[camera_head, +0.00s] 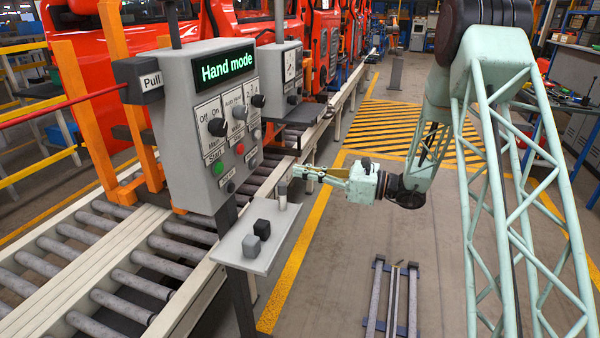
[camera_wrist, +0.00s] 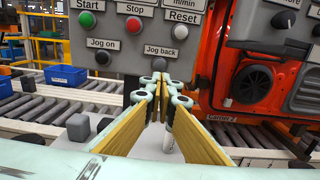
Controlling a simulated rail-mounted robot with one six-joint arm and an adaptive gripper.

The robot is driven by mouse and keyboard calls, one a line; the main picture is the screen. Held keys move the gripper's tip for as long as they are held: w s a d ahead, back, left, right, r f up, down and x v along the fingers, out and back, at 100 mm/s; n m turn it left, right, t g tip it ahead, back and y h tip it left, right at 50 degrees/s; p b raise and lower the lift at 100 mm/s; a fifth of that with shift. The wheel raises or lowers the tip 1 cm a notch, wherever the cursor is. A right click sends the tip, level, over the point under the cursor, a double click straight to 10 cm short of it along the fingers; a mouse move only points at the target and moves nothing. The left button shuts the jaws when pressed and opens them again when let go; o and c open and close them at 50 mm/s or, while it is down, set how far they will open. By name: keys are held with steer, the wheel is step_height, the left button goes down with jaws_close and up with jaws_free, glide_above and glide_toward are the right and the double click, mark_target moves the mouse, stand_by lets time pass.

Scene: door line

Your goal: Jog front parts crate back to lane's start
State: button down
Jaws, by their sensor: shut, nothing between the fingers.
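The control panel (camera_head: 205,115) reads "Hand mode" on its display. In the wrist view, its grey "Jog back" button (camera_wrist: 159,64) sits right of the dark "Jog on" button (camera_wrist: 103,58). My gripper (camera_wrist: 155,86) is shut and empty, its tips just below the "Jog back" button in the picture; I cannot tell the remaining gap. In the head view my gripper (camera_head: 301,172) is to the right of the panel. A blue crate (camera_wrist: 67,76) with an unreadable label stands on the rollers at the left in the wrist view; I cannot tell whether it is the front parts crate.
The roller conveyor (camera_head: 140,262) runs behind the panel. Red truck cabs stand beyond. The floor right of the shelf is mostly open.

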mark_target(256, 164)
steer(key=shift+b+x, duration=0.65)
steer(key=shift+x, duration=5.6)
